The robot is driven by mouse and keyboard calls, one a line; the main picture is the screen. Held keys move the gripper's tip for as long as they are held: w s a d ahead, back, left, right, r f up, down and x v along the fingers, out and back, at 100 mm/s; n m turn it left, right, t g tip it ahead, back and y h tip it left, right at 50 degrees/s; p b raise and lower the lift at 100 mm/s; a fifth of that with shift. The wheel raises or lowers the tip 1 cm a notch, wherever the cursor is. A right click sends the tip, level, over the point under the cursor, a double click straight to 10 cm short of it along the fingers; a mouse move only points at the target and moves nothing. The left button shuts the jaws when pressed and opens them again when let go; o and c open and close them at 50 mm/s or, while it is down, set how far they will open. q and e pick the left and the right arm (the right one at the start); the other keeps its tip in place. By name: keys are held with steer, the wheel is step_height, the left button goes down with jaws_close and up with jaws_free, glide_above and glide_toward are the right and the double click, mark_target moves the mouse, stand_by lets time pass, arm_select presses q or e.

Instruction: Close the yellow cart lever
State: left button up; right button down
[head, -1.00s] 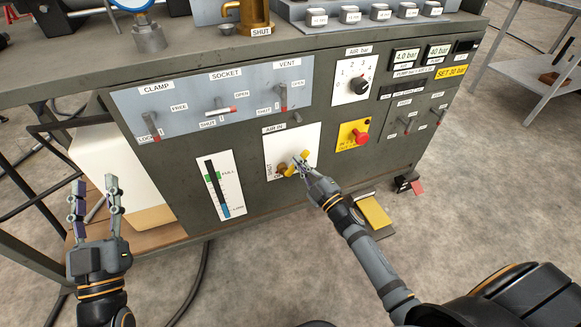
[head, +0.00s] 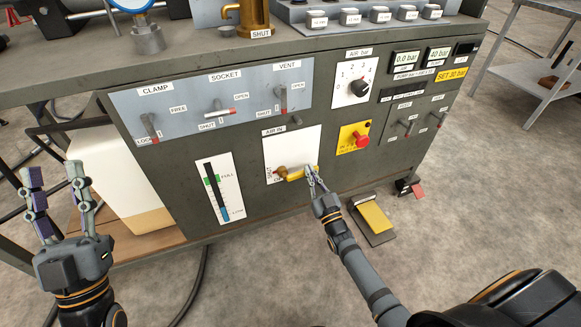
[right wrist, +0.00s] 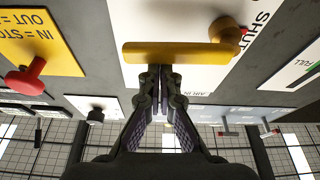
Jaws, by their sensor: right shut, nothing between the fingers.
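The yellow lever (head: 298,175) is on the white AIR IN plate (head: 300,148) on the cabinet front. It runs from its brass pivot (head: 280,172) out to the right, nearly level. In the right wrist view the yellow lever (right wrist: 180,52) lies across the picture. The brass pivot (right wrist: 226,32) is at its right end, with a SHUT label beside it. My right gripper (head: 311,170) is shut and empty at the lever's free end. Its fingertips are at the lever's edge; touching is hard to tell. My left gripper (head: 54,178) is open and empty, far left.
A yellow plate with a red knob (head: 361,141) is right of the AIR IN plate. The AIR dial (head: 358,87) is above, and a display (head: 405,58) reads 0.0 bar. CLAMP, SOCKET and VENT levers are up left. A yellow pedal (head: 375,216) lies on the floor.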

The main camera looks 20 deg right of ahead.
arm_select(q)
steer(key=shift+f, duration=0.1)
arm_select(e)
steer(key=shift+d+f+m, duration=0.1)
steer(key=shift+f+m, duration=0.2)
steer(key=shift+m, duration=0.3)
arm_select(q)
steer(key=shift+w+f, duration=0.1)
arm_select(e)
steer(key=shift+f+h, duration=0.1)
steer(key=shift+h, duration=0.3)
arm_select(q)
step_height(320, 180, down, 27)
steer(key=w+n+g+y+p, duration=0.2)
steer(key=g+p, duration=0.1)
steer(key=g, duration=1)
arm_select(e)
step_height(320, 180, up, 4)
arm_select(q)
steer(key=s+f+g+p, duration=0.2)
steer(key=s+f+g, duration=0.7)
steer(key=s+f, duration=0.5)
steer(key=shift+s+d+f+h, duration=0.3)
steer(key=shift+s+d+f, duration=0.05)
steer(key=shift+s+d, duration=0.1)
arm_select(e)
steer(key=v, duration=1)
